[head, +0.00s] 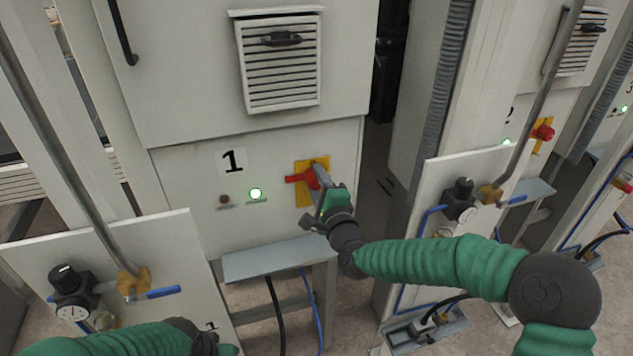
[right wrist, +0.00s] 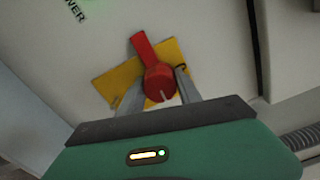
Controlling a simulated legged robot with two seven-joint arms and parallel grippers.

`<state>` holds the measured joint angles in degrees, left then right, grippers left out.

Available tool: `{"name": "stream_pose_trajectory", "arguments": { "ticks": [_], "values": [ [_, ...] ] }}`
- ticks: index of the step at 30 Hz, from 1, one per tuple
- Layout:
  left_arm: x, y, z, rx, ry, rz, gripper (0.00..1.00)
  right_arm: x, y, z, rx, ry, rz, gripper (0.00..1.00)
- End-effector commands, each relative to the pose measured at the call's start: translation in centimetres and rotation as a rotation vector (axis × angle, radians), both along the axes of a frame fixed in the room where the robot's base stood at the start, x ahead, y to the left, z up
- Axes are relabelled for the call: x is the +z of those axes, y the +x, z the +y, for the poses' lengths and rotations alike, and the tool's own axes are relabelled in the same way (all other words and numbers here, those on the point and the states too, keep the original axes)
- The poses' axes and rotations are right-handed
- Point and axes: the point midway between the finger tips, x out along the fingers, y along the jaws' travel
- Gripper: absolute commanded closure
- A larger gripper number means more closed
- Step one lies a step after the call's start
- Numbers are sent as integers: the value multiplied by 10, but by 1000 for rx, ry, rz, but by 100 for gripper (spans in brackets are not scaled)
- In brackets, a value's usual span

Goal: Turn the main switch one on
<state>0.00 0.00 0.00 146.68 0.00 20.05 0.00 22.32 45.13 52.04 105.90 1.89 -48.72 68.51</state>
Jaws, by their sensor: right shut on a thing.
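The main switch one is a red rotary handle (head: 299,178) on a yellow plate (head: 304,196), on the cabinet front right of the label "1" (head: 233,161). Its red lever points left in the head view. The right wrist view also shows the red handle (right wrist: 146,53) on the tilted yellow plate (right wrist: 112,84). My right gripper (head: 319,186) is at the switch, its two fingers on either side of the red hub and shut on it.
A grey metal shelf (head: 262,262) juts out below the switch. A similar regulator panel (head: 460,199) stands right, near my right arm. A vent (head: 279,70) is above.

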Motion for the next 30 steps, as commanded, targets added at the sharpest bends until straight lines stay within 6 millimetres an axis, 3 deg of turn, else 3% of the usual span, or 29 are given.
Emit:
{"name": "stream_pose_trajectory", "arguments": {
  "ticks": [1,2,6,15,19,23,30],
  "values": [
    [-1,0,0,0,0,0,100,-5,-1,0,1,0,12,100],
    [-1,0,0,0,0,0,100,-5,-1,0,1,0,12,57],
    [0,0,0,0,0,0,100,-4,0,0,0,-1,8,38],
    [0,0,0,0,0,0,100,-1,-2,0,0,-1,3,37],
    [-3,0,0,0,0,0,100,-2,-13,-5,0,-3,2,37],
    [-8,0,0,0,0,0,100,-3,-42,-15,-1,-5,2,37],
    [-10,0,0,0,0,0,100,-3,-110,-38,-3,-7,4,37]
  ]
}}
